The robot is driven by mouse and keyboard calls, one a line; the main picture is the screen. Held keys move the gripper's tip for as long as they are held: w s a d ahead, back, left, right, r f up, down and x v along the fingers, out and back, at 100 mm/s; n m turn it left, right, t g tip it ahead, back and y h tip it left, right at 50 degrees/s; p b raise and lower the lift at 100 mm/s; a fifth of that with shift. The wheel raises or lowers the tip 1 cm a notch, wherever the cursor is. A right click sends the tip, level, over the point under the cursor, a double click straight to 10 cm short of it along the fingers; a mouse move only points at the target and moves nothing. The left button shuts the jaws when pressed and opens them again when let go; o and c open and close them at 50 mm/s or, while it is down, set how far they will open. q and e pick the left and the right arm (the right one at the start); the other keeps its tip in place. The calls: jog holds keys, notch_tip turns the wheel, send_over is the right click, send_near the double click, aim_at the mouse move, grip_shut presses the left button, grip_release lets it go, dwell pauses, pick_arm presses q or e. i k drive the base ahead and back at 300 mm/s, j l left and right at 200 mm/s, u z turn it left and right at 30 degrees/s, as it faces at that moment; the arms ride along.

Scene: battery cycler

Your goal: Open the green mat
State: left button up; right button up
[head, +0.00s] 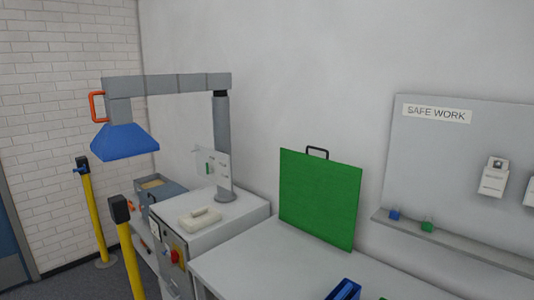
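The green mat (320,198) is a flat, roughly square green panel with a dark handle (317,153) on its top edge. It stands nearly upright at the back of the grey table (270,262), by the wall. Whether it is folded in layers cannot be told from here. Neither of my grippers is in view.
A grey cabinet (245,214) left of the table carries an extraction arm (170,84) with a blue hood (125,142). A blue object (344,290) lies at the table's front. Yellow posts (128,250) stand left. A "SAFE WORK" board (440,170) hangs right.

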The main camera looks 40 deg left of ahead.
aim_at(319, 197)
jog(key=u, duration=0.9)
jog(key=i+j+z, duration=0.1)
jog(key=z, duration=0.3)
jog(key=j+z, duration=0.55)
jog(key=z, duration=0.2)
jog(key=j+z, duration=0.4)
jog(key=j, duration=0.65)
